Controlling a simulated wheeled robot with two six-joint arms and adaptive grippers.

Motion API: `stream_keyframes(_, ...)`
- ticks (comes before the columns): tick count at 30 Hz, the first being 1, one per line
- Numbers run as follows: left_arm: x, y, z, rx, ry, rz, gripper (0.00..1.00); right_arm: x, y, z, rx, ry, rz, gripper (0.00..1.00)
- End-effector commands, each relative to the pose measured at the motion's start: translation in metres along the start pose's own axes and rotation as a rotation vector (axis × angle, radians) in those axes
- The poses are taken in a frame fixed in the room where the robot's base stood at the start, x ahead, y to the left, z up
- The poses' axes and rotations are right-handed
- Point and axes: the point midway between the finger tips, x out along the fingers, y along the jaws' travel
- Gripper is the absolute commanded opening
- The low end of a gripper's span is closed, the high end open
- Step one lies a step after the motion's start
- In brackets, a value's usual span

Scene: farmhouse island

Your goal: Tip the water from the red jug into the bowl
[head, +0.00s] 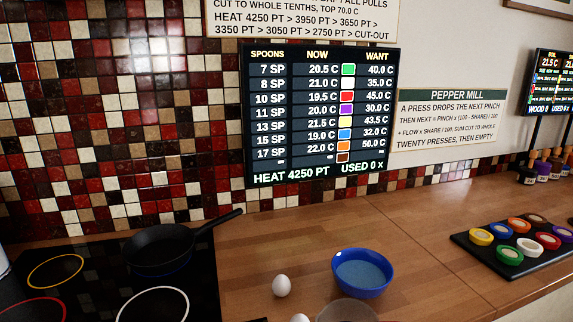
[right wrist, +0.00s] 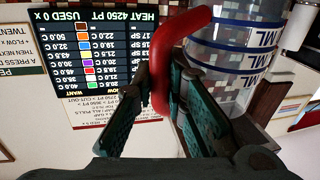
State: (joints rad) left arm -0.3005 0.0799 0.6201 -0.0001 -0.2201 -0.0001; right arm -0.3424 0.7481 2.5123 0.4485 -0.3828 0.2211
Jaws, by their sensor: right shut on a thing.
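A blue bowl (head: 364,293) stands on the wooden counter in the head view, with a pale blue-grey inside; I cannot tell whether there is liquid in it. In the right wrist view, which looks upside down, my right gripper (right wrist: 162,88) is shut on the red handle of the jug (right wrist: 236,52). The jug's body is clear with blue bands and ML marks, and part of it is cut off by the frame edge. Its water level cannot be made out. The jug and both grippers are outside the head view.
A white egg (head: 281,286) lies left of the bowl, with another egg (head: 300,318) and a brownish round dish (head: 346,311) at the bottom edge. A black pan (head: 158,250) sits on the hob (head: 90,285). A tray of coloured pots (head: 508,262) stands right; counter between is clear.

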Motion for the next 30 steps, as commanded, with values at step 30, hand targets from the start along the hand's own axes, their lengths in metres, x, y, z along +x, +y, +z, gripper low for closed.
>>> stream_keyframes(30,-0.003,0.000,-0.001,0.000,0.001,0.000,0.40,-0.023,-0.020,0.034,-0.001,-0.018,0.015,0.00)
